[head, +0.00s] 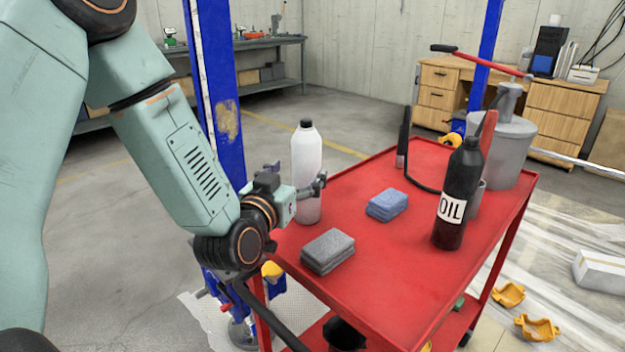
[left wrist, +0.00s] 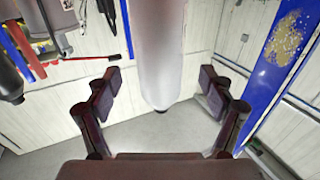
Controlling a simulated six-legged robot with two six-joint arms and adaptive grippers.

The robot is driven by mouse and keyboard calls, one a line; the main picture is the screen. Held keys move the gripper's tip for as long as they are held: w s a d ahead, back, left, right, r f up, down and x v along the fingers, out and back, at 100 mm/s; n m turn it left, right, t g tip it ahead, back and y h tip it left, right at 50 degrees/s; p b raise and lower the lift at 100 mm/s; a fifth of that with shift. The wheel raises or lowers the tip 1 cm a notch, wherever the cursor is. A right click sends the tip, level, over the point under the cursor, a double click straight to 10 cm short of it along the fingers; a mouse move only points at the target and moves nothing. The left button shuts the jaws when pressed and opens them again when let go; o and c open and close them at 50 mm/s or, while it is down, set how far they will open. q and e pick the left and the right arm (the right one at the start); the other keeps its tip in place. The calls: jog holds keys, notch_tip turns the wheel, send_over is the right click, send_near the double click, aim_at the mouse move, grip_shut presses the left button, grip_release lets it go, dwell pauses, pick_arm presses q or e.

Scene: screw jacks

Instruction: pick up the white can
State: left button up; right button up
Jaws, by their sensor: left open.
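The white can (head: 307,155) is a tall bottle with a black cap, standing upright at the left end of the red cart top (head: 345,280). My left gripper (head: 298,181) is open at the can's mid-height, with one finger to each side of it. In the left wrist view the white can (left wrist: 162,45) shows between the two spread fingers of the gripper (left wrist: 160,85), with gaps on both sides. Part of the can's lower body is hidden by the gripper in the head view. My right gripper is not in view.
A grey cloth stack (head: 328,250) and a blue one (head: 387,205) lie near the can. A black OIL bottle (head: 457,190) and a grey drum (head: 508,150) stand further right. A blue post (head: 218,100) rises behind my left arm.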

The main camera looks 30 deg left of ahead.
aim_at(299, 167)
pick_arm(q)
jog(key=w, duration=0.2)
jog(key=w+b, duration=0.1)
jog(key=shift+w+a+r, duration=0.1)
jog(key=shift+w+a, duration=0.2)
jog(key=shift+w, duration=0.05)
jog(key=shift+w+d+r, duration=0.15)
jog(key=shift+w+d, duration=0.05)
jog(key=shift+w, duration=0.35)
jog(key=shift+w+a, duration=0.15)
jog(key=c, duration=1.6)
grip_shut()
